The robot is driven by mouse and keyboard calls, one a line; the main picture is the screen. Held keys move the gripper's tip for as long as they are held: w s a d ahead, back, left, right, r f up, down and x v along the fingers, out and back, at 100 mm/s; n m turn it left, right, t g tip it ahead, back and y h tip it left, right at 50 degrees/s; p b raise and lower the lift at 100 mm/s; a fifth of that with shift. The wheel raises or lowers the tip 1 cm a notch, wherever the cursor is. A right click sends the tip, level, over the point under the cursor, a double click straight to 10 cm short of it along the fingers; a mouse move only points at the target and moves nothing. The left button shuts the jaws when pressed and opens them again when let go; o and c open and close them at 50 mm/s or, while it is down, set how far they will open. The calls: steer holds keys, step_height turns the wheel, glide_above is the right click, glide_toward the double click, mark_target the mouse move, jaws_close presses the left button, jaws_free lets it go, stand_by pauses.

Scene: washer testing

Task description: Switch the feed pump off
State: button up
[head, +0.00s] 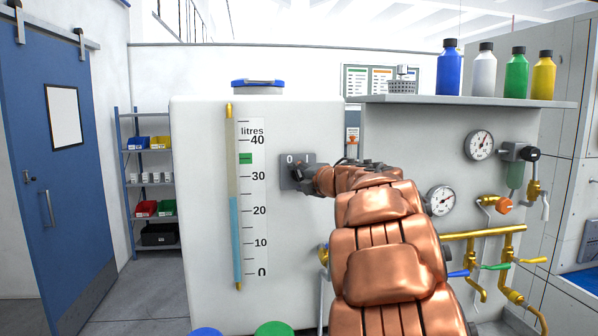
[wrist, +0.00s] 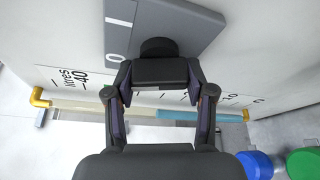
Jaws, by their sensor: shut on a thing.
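The pump switch is a grey plate (head: 285,177) on the pale tank front, marked 0 at its top. In the wrist view the same plate (wrist: 185,25) carries a dark round knob (wrist: 158,47) with the 0 to its left. My gripper (wrist: 160,73) is at the knob, its two fingers shut on a dark block-shaped handle in front of the round base. In the head view my gripper (head: 318,180) reaches the plate from the right and hides much of the knob. The handle's exact pointing is hard to tell.
Gauges (head: 440,200) and brass pipes (head: 480,233) are to the right. Several bottles (head: 485,72) stand on the shelf above. Blue and green lids (head: 275,328) are below.

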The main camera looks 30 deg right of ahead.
steer(key=shift+n+g+p, duration=0.3)
steer(key=shift+n+p, duration=0.1)
steer(key=shift+n, duration=0.2)
steer(key=shift+f, duration=0.1)
steer(key=o, duration=1.2)
steer(key=shift+c, duration=0.2)
steer(key=s+r, duration=0.2)
steer(key=s, duration=0.9)
steer(key=shift+s+a+r, duration=0.2)
steer(key=shift+s+a, duration=0.1)
steer(key=shift+s, duration=0.05)
